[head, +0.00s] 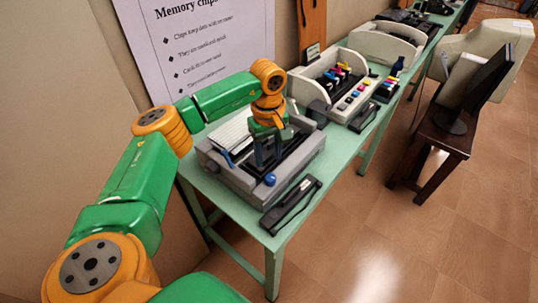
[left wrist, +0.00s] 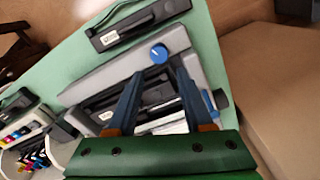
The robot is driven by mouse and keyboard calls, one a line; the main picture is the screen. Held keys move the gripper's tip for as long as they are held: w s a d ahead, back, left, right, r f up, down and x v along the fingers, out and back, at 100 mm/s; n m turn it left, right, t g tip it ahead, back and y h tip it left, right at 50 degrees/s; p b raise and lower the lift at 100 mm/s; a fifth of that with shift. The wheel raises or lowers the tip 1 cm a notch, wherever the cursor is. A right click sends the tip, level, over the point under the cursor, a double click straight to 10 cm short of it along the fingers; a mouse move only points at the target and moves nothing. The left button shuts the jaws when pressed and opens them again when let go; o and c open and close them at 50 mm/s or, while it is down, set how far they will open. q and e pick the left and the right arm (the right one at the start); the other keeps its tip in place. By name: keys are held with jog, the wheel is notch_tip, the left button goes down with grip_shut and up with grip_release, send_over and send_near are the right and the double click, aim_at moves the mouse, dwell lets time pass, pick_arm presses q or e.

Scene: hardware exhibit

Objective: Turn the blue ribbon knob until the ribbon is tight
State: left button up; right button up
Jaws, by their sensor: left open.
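The blue ribbon knob (head: 270,179) sits on the near corner of a grey printer (head: 240,181). In the left wrist view, the round blue knob (left wrist: 159,53) has a pale mark on its face and shows just beyond my fingertips, between their lines. My left gripper (head: 267,160) points down over the dark opening of the printer. Its two blue fingers are apart and empty, as the left wrist view (left wrist: 158,72) also shows. I cannot tell whether they touch anything. The ribbon itself is not clearly visible. My right gripper is in neither view.
A black cartridge (head: 291,206) lies on the green table (head: 318,186) beside the printer. Another machine with coloured cartridges (head: 345,84) stands further back. A sign (head: 205,35) leans behind the table. A dark stand with a monitor (head: 475,90) is at right, with clear floor between.

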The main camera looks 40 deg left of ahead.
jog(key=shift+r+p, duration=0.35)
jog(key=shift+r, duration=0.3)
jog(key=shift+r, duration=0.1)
